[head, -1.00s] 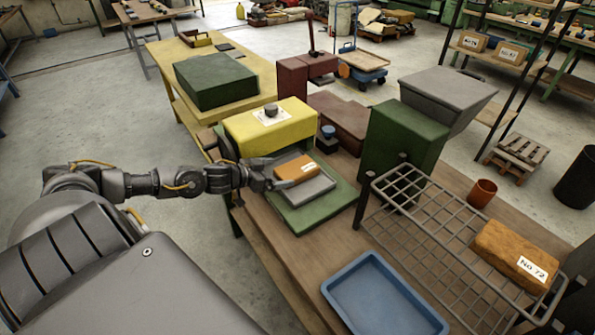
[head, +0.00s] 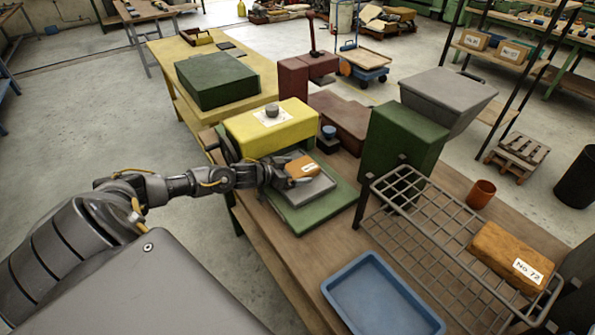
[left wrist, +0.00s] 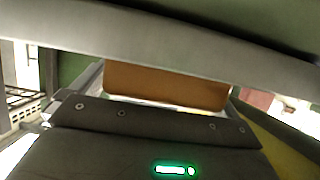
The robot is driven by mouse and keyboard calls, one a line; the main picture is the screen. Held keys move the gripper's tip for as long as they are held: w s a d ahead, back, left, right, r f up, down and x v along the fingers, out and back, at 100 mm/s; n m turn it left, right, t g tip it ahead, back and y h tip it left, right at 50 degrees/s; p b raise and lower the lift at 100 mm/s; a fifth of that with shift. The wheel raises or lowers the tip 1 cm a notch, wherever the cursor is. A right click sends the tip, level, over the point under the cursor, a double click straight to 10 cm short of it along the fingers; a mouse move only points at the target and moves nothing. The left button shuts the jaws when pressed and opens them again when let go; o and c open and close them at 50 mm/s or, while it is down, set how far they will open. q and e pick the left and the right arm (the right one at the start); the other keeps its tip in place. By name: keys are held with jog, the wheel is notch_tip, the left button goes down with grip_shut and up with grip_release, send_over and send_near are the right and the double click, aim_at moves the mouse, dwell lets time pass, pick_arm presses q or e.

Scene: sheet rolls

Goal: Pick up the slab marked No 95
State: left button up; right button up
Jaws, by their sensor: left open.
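A brown slab with a white label (head: 302,167) sits on the grey plate (head: 303,196) of the green and yellow machine; its marking is too small to read here. My left gripper (head: 281,173) is at the slab's left end, open, and covers part of that end. In the left wrist view the slab (left wrist: 165,86) shows as an orange-brown face just beyond the dark gripper body; whether the fingers touch it I cannot tell. Another brown slab, marked No 72 (head: 505,250), lies on the wire rack at the right. My right gripper is not in view.
The yellow block (head: 268,130) of the machine stands right behind the plate. A green box (head: 402,140) stands to the right, beside the wire rack (head: 420,215). A blue tray (head: 382,295) lies empty at the front. Bare wood (head: 300,250) lies between the machine and the tray.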

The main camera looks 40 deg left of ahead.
pick_arm(q)
jog(key=c, duration=1.4)
jog(key=shift+r, duration=0.6)
jog(key=s+r, duration=0.1)
jog(key=r, duration=0.1)
jog(key=s+r+b, duration=0.1)
jog(key=s+r, duration=0.1)
jog(key=s+a+r, duration=0.1)
jog(key=r, duration=0.2)
jog(key=shift+s+a+b, duration=0.1)
jog(key=shift+s+b, duration=0.1)
jog(key=shift+b, duration=0.15)
jog(key=d+r+p+v, duration=0.1)
jog(key=p+v, duration=0.2)
jog(key=v, duration=0.7)
jog(key=shift+s, duration=0.15)
